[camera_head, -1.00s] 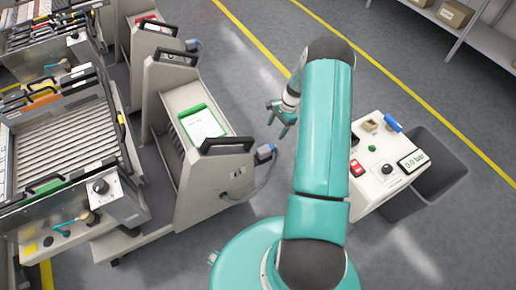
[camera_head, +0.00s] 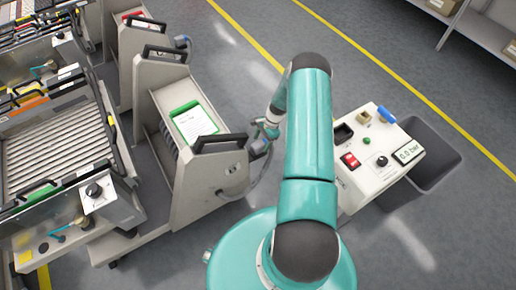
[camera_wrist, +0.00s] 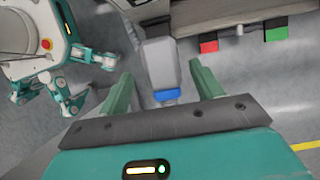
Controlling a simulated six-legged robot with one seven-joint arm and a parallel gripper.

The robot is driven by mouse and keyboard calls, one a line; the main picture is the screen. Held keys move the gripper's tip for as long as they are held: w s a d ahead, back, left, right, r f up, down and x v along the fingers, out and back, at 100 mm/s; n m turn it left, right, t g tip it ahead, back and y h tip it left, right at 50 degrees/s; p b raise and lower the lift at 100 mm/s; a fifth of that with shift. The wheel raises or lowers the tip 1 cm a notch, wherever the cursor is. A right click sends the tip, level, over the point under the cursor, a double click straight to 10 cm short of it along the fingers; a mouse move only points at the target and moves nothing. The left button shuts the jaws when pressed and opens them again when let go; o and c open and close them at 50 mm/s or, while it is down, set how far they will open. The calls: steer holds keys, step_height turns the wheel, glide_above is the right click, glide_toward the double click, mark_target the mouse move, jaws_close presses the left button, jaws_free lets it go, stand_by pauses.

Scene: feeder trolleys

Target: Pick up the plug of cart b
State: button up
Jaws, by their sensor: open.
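The near trolley with a green-framed card (camera_head: 193,124) has a grey plug (camera_head: 259,149) on a cable at its right side, by the black handle. No letter is readable on it. In the wrist view a pale grey plug (camera_wrist: 162,66) with a blue band (camera_wrist: 167,95) stands between my fingers. My gripper (camera_wrist: 162,88) is open, with one green finger on each side of it and a gap visible to each. In the head view my gripper (camera_head: 268,128) is right at the plug, partly hidden by my arm.
A second trolley with a red card (camera_head: 137,19) stands behind, with its own plug (camera_head: 182,41). A slatted feeder rack (camera_head: 60,140) fills the left. Floor behind is clear to the yellow line.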

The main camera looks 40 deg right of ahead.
mark_target(260, 144)
steer(key=x, duration=0.4)
steer(key=shift+w+a, duration=0.1)
steer(key=shift+w, duration=0.05)
steer(key=c, duration=1.4)
steer(key=shift+r, duration=0.1)
steer(key=shift+r, duration=0.6)
steer(key=s+a+r, duration=0.5)
steer(key=s+r, duration=0.8)
steer(key=r, duration=0.1)
steer(key=shift+a+r, duration=0.15)
steer(key=shift+r, duration=0.15)
